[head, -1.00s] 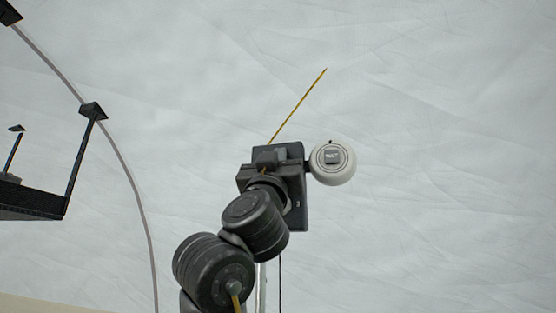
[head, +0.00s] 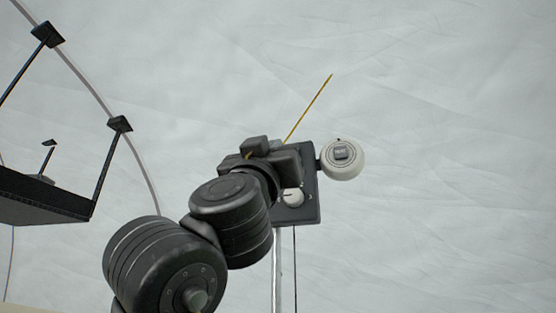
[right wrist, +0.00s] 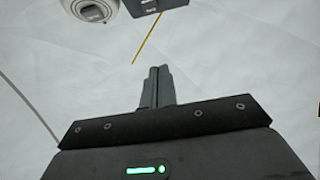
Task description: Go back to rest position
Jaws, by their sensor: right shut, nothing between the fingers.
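My right arm reaches up through the middle of the head view. Its gripper (head: 257,148) overlaps the left side of a dark box in the picture. In the right wrist view the two dark fingers (right wrist: 157,86) are together, with nothing between them. They point toward the box and appear apart from it. My left gripper is in neither current view.
The dark box (head: 309,205) with a white knob (head: 292,197) is on a thin pole (head: 277,275). A round white device (head: 342,159) sits at its right; a yellow rod (head: 308,108) slants up behind. A dark shelf-like frame (head: 40,197) hangs at left. Pale tent fabric fills the background.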

